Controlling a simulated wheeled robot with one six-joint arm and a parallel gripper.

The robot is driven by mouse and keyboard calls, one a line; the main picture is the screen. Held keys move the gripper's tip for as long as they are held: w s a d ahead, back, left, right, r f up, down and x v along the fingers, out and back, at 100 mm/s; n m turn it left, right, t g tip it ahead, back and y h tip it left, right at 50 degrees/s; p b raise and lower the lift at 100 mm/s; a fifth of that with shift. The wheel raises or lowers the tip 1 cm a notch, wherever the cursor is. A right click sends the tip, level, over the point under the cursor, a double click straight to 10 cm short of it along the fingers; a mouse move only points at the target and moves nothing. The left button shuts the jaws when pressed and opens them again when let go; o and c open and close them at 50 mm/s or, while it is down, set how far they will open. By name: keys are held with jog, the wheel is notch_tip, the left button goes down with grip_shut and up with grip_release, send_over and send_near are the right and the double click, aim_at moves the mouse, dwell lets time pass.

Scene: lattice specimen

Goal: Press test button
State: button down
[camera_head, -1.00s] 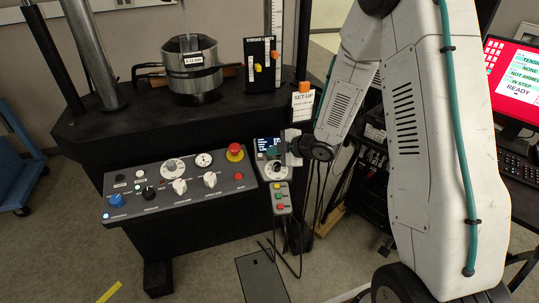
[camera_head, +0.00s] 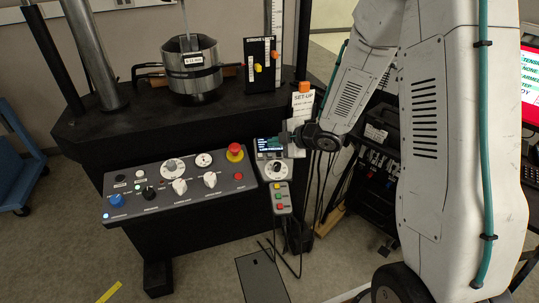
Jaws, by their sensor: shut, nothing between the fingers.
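The dark sloped control panel (camera_head: 133,197) carries a red mushroom button (camera_head: 235,153), a blue knob (camera_head: 116,200), two white knobs and several small buttons. A handheld box (camera_head: 280,204) to its right has small coloured buttons. Above it is a unit with a small lit screen (camera_head: 265,145) and a round dial (camera_head: 275,169). I cannot read which button is the test button. My gripper (camera_head: 283,142) is shut and empty, at the right side of the small screen, above the dial. Whether it touches the unit is unclear. Its fingertips are small and partly blend with the unit.
A testing machine with a metal cylinder (camera_head: 191,70) stands on the black table behind the panel. A "SET-UP" tag (camera_head: 302,103) hangs close behind my gripper. Cables hang below the handheld box. A red monitor (camera_head: 529,85) is partly hidden by my arm at the right.

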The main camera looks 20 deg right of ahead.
jog(key=shift+s+r, duration=0.25)
jog(key=shift+r, duration=0.65)
dwell(1.4)
